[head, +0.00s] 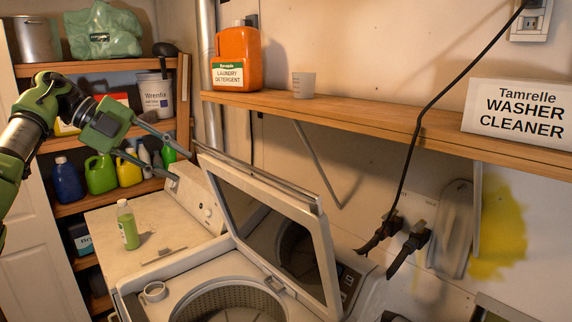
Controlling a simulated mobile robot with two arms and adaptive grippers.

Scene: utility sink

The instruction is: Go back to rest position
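My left arm comes in from the left, and my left gripper (182,166) is raised in front of the shelving, pointing right. Its two fingers are spread apart with nothing visible between them. The fingertips show near the back-left control panel of the washer (135,285), whose lid (270,215) stands open. My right gripper is not in view.
A green bottle (128,227) stands left of the washer opening. A black cord hangs at right.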

